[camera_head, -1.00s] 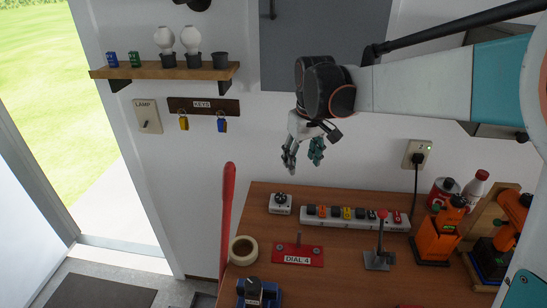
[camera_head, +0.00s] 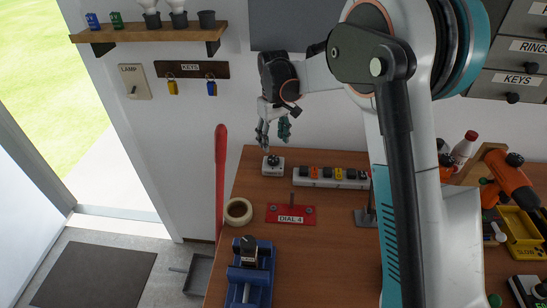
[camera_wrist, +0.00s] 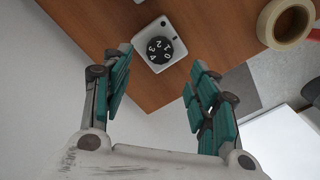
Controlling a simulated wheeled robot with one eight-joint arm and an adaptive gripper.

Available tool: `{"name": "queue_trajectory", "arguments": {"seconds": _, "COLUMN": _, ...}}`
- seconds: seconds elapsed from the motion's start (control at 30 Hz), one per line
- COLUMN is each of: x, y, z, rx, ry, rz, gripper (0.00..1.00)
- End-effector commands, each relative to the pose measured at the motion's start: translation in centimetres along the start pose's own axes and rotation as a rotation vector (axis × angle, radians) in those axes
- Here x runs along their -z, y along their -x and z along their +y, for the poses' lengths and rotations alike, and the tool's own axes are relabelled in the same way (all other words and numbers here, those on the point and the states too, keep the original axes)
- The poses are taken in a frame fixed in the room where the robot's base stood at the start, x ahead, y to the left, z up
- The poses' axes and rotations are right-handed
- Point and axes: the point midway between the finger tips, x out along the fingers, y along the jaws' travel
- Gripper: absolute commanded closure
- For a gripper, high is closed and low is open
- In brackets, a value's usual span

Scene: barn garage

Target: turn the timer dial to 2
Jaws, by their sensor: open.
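The timer (camera_head: 272,165) is a small white box with a black round dial on top, near the back left of the wooden table. In the wrist view the timer dial (camera_wrist: 158,49) shows white digits 0 to 4; which one is set I cannot tell for sure. My gripper (camera_head: 272,140) hangs just above the timer in the head view, fingers pointing down. In the wrist view my gripper (camera_wrist: 158,72) is open and empty, with the dial ahead between its teal-padded fingers and apart from them. A red plate (camera_head: 291,214) labelled DIAL 4 lies on the table.
A power strip (camera_head: 331,177) lies right of the timer. A tape roll (camera_head: 238,211) sits near the table's left edge, with a red bar (camera_head: 220,180) standing beside it. A blue vise (camera_head: 250,277) is in front. My arm hides part of the table's right side.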

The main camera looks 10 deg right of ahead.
Motion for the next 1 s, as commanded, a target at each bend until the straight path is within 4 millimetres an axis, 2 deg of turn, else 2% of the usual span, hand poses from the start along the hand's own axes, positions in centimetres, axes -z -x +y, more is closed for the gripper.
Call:
{"name": "queue_trajectory", "arguments": {"seconds": 0.03, "x": 0.0, "y": -1.3, "z": 0.0, "rx": 0.0, "ry": 0.0, "rz": 0.0, "gripper": 0.46}}
{"name": "queue_trajectory", "arguments": {"seconds": 0.2, "x": 0.0, "y": -4.4, "z": 0.0, "rx": 0.0, "ry": 0.0, "rz": 0.0, "gripper": 0.46}}
{"name": "queue_trajectory", "arguments": {"seconds": 0.4, "x": 0.0, "y": -7.0, "z": 0.0, "rx": 0.0, "ry": 0.0, "rz": 0.0, "gripper": 0.46}}
{"name": "queue_trajectory", "arguments": {"seconds": 0.6, "x": 0.0, "y": -7.8, "z": 0.0, "rx": 0.0, "ry": 0.0, "rz": 0.0, "gripper": 0.46}}
{"name": "queue_trajectory", "arguments": {"seconds": 0.83, "x": 0.0, "y": -7.8, "z": 0.0, "rx": 0.0, "ry": 0.0, "rz": 0.0, "gripper": 0.46}}
{"name": "queue_trajectory", "arguments": {"seconds": 0.87, "x": 0.0, "y": -7.8, "z": 0.0, "rx": 0.0, "ry": 0.0, "rz": 0.0, "gripper": 0.48}}
{"name": "queue_trajectory", "arguments": {"seconds": 1.0, "x": 0.0, "y": -7.8, "z": 0.0, "rx": 0.0, "ry": 0.0, "rz": 0.0, "gripper": 0.8}}
